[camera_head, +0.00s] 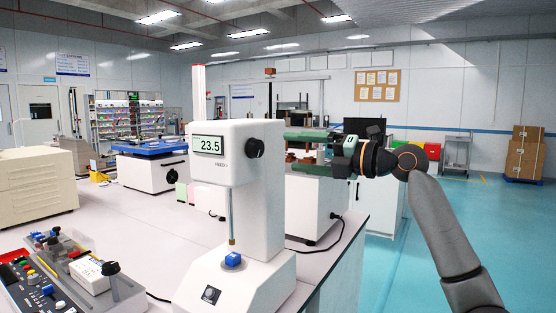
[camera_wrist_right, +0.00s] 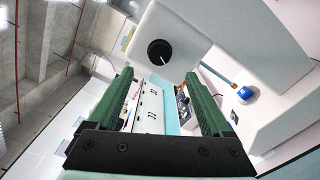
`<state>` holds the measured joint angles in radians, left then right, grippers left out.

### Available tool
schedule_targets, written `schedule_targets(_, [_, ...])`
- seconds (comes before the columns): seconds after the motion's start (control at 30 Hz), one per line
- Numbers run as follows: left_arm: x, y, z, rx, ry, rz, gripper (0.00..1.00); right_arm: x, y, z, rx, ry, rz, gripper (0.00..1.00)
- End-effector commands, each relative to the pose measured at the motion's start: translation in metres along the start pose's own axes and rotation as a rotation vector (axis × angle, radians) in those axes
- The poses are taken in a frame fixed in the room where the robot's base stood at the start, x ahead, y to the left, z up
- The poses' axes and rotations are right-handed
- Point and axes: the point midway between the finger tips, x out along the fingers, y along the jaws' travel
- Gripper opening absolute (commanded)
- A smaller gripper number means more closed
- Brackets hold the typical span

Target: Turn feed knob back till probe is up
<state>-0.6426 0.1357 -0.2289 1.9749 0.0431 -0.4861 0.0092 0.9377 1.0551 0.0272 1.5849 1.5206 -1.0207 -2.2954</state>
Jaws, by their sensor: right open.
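The white insertion tester (camera_head: 262,190) stands on the bench, its display (camera_head: 208,145) reading 23.5. The black feed knob (camera_head: 255,148) is on the side of its head, and it also shows in the wrist view (camera_wrist_right: 160,52) with a pale mark line. The thin probe (camera_head: 232,215) hangs down with its brass tip close above a blue part (camera_head: 233,259) on the base; I cannot tell if they touch. My right gripper (camera_head: 286,152) is open and empty, its green fingers right of the knob and apart from it. In the wrist view the knob lies ahead of the fingertips (camera_wrist_right: 160,74). My left gripper is out of view.
A white box (camera_head: 310,205) stands behind the tester, partly behind my right gripper. The bench's right edge (camera_head: 335,275) is near the tester. The floor right is open.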

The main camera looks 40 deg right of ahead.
Motion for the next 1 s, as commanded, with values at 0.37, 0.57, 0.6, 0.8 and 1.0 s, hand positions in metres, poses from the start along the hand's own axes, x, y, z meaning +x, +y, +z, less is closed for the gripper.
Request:
schedule_targets(0.37, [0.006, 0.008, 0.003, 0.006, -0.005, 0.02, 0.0, -0.029, 0.0, -0.001, 0.0, 0.001, 0.0, 0.84])
schedule_targets(0.57, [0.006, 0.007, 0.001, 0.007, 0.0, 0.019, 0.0, -0.029, 0.001, 0.0, 0.0, 0.001, 0.0, 0.83])
schedule_targets(0.6, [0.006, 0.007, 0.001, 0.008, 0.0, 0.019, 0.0, -0.029, 0.001, 0.0, 0.005, 0.001, 0.0, 0.83])
schedule_targets(0.8, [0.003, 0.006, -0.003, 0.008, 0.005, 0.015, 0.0, -0.029, 0.0, 0.001, 0.207, 0.001, -0.002, 0.83])
schedule_targets(1.0, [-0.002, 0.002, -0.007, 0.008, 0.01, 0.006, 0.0, -0.029, -0.001, 0.002, 0.681, -0.001, -0.002, 0.83])
